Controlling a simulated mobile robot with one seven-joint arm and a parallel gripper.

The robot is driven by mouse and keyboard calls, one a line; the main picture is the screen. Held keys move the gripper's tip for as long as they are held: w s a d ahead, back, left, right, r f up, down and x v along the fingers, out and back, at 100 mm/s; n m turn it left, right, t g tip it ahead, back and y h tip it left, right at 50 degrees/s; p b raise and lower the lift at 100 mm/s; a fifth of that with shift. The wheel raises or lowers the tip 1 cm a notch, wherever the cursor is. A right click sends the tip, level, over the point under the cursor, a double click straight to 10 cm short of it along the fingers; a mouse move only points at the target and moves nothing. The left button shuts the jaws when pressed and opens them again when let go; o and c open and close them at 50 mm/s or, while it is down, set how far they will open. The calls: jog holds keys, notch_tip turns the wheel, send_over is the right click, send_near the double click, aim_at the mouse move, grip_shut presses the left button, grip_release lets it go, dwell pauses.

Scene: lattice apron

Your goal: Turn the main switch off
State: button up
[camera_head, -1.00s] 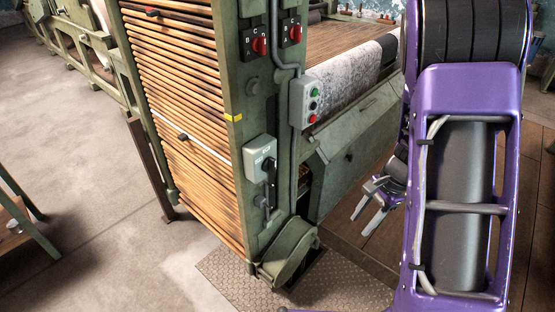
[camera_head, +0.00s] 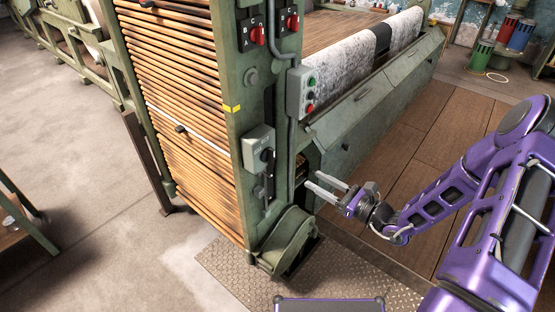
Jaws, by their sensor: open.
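A grey switch box (camera_head: 257,143) with a black handle (camera_head: 267,155) is mounted low on the green machine post. It looks like the main switch, but its marking is too small to read. My gripper (camera_head: 312,180) is open and empty, with its two grey fingers pointing left toward the post. In the picture it is to the right of the switch box and a little lower, apart from the handle. The lower part of the handle is hard to make out against the post.
Two red rotary switches (camera_head: 258,36) (camera_head: 292,23) sit higher on the machine. A push-button box (camera_head: 301,92) with green and red buttons is on the post above my gripper. A rounded green housing (camera_head: 287,241) stands at the post's foot.

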aim_at(274, 157)
jog(key=x, duration=1.4)
jog(key=shift+w+a, duration=0.15)
jog(key=shift+a, duration=0.05)
grip_shut()
